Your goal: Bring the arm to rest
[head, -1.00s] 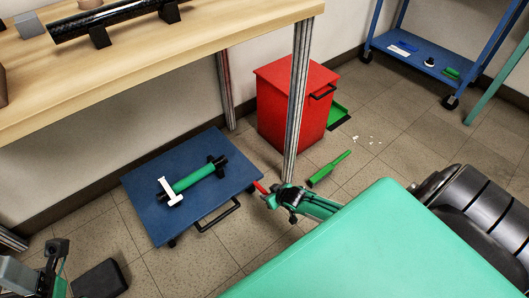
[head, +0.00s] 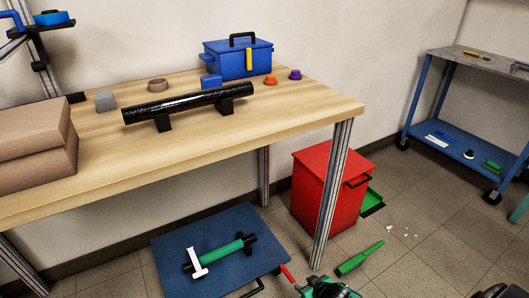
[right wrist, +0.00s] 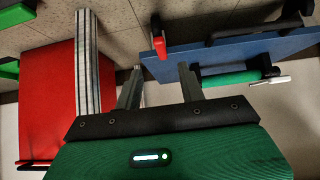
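My right gripper (right wrist: 162,85) shows in the right wrist view with its two fingers apart and nothing between them. In the head view only a green part of my right arm shows at the bottom edge, close to the blue cart's right corner; its fingertips cannot be made out there. My left gripper is out of view. A green roll (head: 226,248) with black ends and a white piece at its left end lies on the blue cart (head: 180,246). The roll also shows in the right wrist view (right wrist: 228,78), beyond the fingers and apart from them.
A wooden table (head: 290,114) bears a black tube (head: 190,102) on two stands, a blue toolbox (head: 238,60) and brown boxes (head: 35,145). A metal table leg (head: 331,195) and red cabinet (head: 318,190) stand near my right arm. A green brush (head: 360,258) lies on the floor.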

